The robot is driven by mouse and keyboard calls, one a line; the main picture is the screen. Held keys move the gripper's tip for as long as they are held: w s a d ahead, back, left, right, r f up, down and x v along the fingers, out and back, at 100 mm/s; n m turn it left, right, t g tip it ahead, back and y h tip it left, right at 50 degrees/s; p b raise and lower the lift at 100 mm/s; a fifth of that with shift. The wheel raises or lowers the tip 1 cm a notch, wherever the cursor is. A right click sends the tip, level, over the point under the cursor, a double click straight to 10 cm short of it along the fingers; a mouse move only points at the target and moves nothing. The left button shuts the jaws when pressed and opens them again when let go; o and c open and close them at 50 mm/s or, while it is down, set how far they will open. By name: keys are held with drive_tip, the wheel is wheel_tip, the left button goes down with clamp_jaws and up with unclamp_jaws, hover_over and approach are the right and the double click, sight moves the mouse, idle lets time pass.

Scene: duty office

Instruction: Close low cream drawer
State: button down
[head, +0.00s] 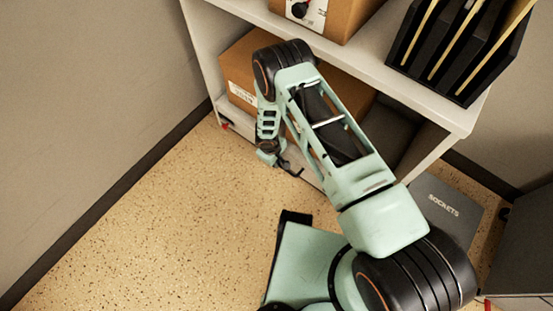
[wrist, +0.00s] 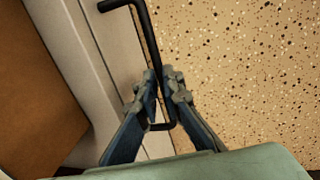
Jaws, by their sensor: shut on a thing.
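The low cream drawer shows in the wrist view as a pale front panel (wrist: 82,62) on the left. Its black bar handle (wrist: 145,40) stands off that front and bends at both ends. My gripper (wrist: 161,88) has one finger on each side of the bar and is shut on it near its lower end. In the head view my gripper (head: 275,155) is low at the front of the shelf unit, with part of the black handle (head: 291,169) beside it. My arm hides most of the drawer front there, so I cannot tell how far it stands out.
A cardboard box (head: 238,72) sits low in the pale shelf unit (head: 205,45) behind my arm. Another box (head: 345,18) and a black file rack (head: 455,60) are on the shelf above. A grey SOCKETS box (head: 445,205) is at right. Speckled floor (head: 170,210) is clear at left.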

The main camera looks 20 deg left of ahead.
drive_tip(key=shift+w+d, duration=0.15)
drive_tip(key=shift+w, duration=0.25)
drive_tip(key=c, duration=2.1)
unclamp_jaws()
drive_tip(key=shift+o, duration=0.3)
drive_tip(key=shift+s, duration=0.1)
drive_tip(key=shift+r, duration=0.1)
wheel_tip(320, 180, up, 12)
drive_tip(key=s, duration=0.2)
drive_tip(key=shift+a+f, duration=0.2)
drive_tip(key=shift+a, duration=0.25)
